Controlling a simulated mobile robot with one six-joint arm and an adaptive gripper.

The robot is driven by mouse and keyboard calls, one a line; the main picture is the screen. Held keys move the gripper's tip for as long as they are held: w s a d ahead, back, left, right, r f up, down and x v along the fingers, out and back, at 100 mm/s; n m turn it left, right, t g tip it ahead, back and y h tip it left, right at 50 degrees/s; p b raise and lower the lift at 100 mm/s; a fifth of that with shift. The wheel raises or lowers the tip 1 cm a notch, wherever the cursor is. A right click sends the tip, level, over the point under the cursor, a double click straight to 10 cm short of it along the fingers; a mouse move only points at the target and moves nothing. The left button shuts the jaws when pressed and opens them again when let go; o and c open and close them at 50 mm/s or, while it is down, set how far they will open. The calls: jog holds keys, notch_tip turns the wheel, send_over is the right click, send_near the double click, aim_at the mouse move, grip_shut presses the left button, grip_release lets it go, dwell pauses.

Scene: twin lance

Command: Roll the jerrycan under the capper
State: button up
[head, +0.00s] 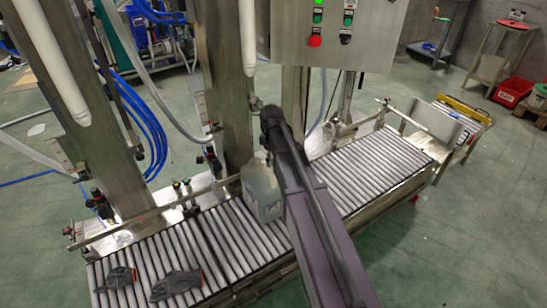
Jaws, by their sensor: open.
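The jerrycan (262,190), a pale translucent can with a bluish label, stands upright on the roller conveyor (375,170) near its middle, beside the rear guide rail. My dark arm crosses in front of its right side and hides part of it. My gripper is not visible; the arm hides whatever lies behind it. Steel columns stand behind the conveyor, with white lance tubes (52,62) at the left and another (247,38) at the top middle. I cannot tell which part is the capper.
Two grey gloves (176,284) (119,278) lie on the rollers at the left end. The rollers right of my arm look clear. A control box (340,30) hangs above the conveyor. A cart (450,118) stands beyond the right end.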

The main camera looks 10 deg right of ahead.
aim_at(273, 178)
jog(key=shift+f, duration=0.2)
notch_tip(273, 178, down, 14)
jog(key=b, duration=1.3)
jog(key=shift+w+d+r+b, duration=0.15)
jog(key=shift+r+b, duration=0.1)
jog(key=shift+b, duration=0.15)
dwell(0.3)
